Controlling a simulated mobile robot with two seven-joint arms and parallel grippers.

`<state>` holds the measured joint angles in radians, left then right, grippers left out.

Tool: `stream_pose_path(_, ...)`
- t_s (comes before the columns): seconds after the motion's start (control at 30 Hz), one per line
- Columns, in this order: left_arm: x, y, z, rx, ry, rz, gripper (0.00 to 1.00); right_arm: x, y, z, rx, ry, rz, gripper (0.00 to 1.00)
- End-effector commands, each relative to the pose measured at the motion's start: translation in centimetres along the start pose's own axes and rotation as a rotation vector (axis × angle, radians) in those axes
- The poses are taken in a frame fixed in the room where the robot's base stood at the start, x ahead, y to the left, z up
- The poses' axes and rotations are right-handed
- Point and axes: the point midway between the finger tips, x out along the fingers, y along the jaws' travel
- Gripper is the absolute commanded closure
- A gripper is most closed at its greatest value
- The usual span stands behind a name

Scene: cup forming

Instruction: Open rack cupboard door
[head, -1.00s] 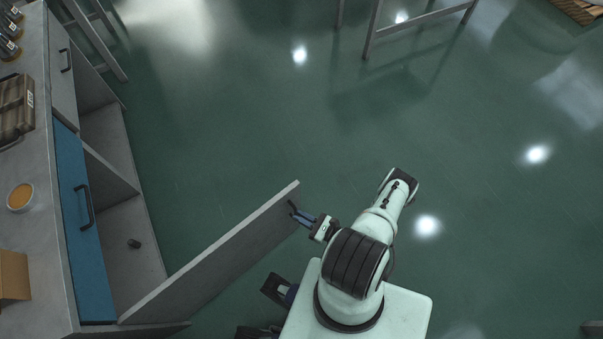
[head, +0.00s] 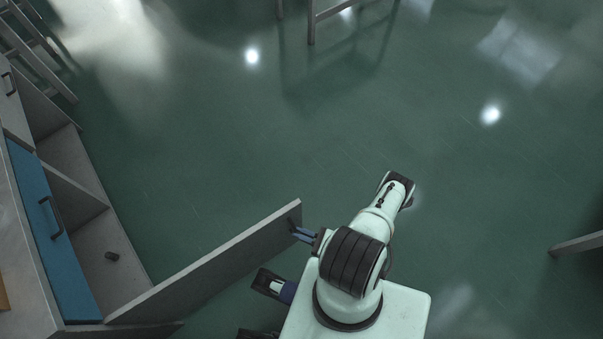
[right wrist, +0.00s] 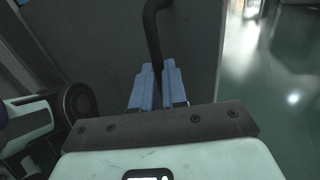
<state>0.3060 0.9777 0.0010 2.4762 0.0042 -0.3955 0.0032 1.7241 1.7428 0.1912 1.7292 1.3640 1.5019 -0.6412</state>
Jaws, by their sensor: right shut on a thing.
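The rack cupboard's grey door (head: 215,262) stands swung well out from the cupboard (head: 60,175) at the left of the head view. Its hinge side is at the lower left and its free edge points to the upper right. My right gripper (head: 303,235) is at the door near that free edge. In the right wrist view, its blue fingers (right wrist: 158,88) are shut on the dark bar handle (right wrist: 155,35) on the door's face. The lower part of the handle is hidden between the fingers. My left gripper cannot be made out.
A blue front (head: 42,225) with a dark handle is on the cupboard. Grey frame legs (head: 312,25) stand at the top, and another leg (head: 575,244) at the right. The green floor (head: 230,130) between is clear.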

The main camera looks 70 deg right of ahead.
Motion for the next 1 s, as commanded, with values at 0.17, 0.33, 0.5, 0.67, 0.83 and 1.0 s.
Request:
stream_pose_path(0.17,0.00,0.01,-0.01,0.000,0.000,0.000,0.36,0.31,1.64,0.04,0.015,-0.003,0.038,1.00)
stream_pose_path(0.33,0.00,0.01,-0.02,0.000,0.000,0.000,0.36,0.30,1.69,0.05,0.015,-0.003,0.039,1.00)
stream_pose_path(0.5,0.00,0.01,-0.02,0.000,0.000,0.000,0.36,0.31,1.69,0.06,0.016,-0.004,0.039,1.00)
stream_pose_path(0.67,0.00,0.01,-0.01,0.000,0.000,0.000,0.36,0.31,1.65,0.06,0.016,-0.004,0.037,0.62)
stream_pose_path(0.83,0.00,0.00,-0.02,0.000,0.000,0.000,0.36,0.21,1.35,0.03,0.012,-0.002,0.032,0.62)
stream_pose_path(1.0,0.05,-0.01,-0.03,0.000,0.001,0.000,0.36,-0.36,1.16,-0.05,0.009,0.000,0.029,0.62)
